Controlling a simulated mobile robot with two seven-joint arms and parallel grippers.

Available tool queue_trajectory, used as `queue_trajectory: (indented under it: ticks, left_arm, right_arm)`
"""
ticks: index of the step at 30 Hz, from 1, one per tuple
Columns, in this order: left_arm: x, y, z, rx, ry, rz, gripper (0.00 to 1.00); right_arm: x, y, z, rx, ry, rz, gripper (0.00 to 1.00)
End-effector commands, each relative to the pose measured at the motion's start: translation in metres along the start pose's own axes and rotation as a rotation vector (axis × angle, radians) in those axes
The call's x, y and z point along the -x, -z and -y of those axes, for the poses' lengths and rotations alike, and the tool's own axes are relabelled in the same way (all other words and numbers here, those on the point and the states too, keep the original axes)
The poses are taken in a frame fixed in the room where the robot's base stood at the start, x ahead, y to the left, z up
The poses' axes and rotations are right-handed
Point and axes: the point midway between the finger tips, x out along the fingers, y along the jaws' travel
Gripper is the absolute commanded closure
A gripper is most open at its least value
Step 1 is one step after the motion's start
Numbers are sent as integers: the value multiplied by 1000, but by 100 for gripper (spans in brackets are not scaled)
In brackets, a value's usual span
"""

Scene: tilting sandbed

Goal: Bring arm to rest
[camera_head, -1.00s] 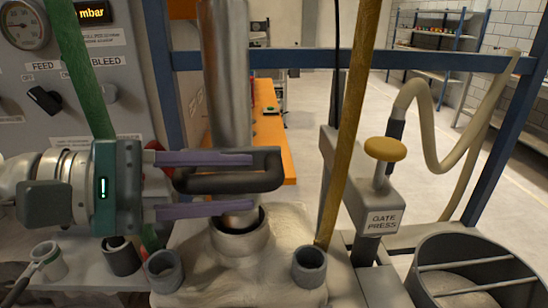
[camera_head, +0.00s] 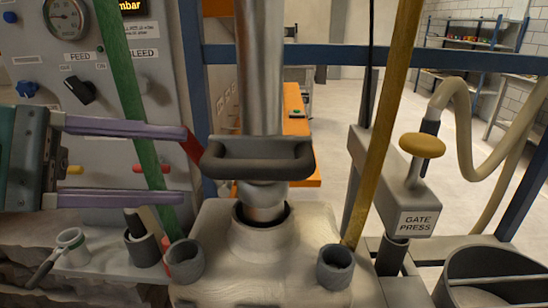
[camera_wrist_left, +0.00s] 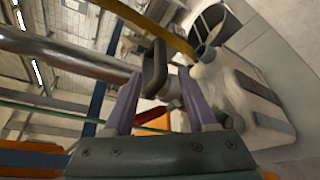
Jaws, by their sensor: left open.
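My left gripper (camera_head: 185,165) comes in from the left in the head view, with its two purple fingers spread apart and nothing between them. Its fingertips lie just left of a dark handle (camera_head: 258,172) fixed across a vertical metal pipe (camera_head: 262,75). The pipe's lower end stands in a round socket (camera_head: 243,238) on a sand-coloured block. In the left wrist view the fingers (camera_wrist_left: 160,95) are also apart, with the dark handle (camera_wrist_left: 155,68) beyond them. My right gripper is not in view.
A gate press (camera_head: 405,195) with a yellow knob stands right of the pipe. A green strap (camera_head: 130,90) and a yellow strap (camera_head: 385,120) hang on either side. A control panel (camera_head: 95,45) stands at the left. A round barred bin (camera_head: 495,275) is at the lower right.

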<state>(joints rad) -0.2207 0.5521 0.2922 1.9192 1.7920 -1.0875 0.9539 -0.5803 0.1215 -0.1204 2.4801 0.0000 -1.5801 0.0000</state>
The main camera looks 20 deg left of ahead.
Motion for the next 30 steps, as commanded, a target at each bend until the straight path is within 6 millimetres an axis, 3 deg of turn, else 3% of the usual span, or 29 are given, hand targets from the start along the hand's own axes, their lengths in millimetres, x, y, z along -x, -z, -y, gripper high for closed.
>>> queue_trajectory:
  ticks: [17, 20, 24, 27, 30]
  left_arm:
    - [2, -1, 6, -19, 19, -2, 43]
    - [-6, -4, 33, -113, 105, -19, 43]
    - [-19, -12, 106, -403, 356, -43, 43]
    - [-18, -17, 156, -665, 571, -47, 43]
    - [-9, -18, 187, -897, 765, -49, 43]
  right_arm:
    - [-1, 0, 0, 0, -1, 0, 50]
    - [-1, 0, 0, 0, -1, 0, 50]
    - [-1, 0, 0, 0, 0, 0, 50]
    - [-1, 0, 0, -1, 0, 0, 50]
    - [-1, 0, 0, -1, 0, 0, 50]
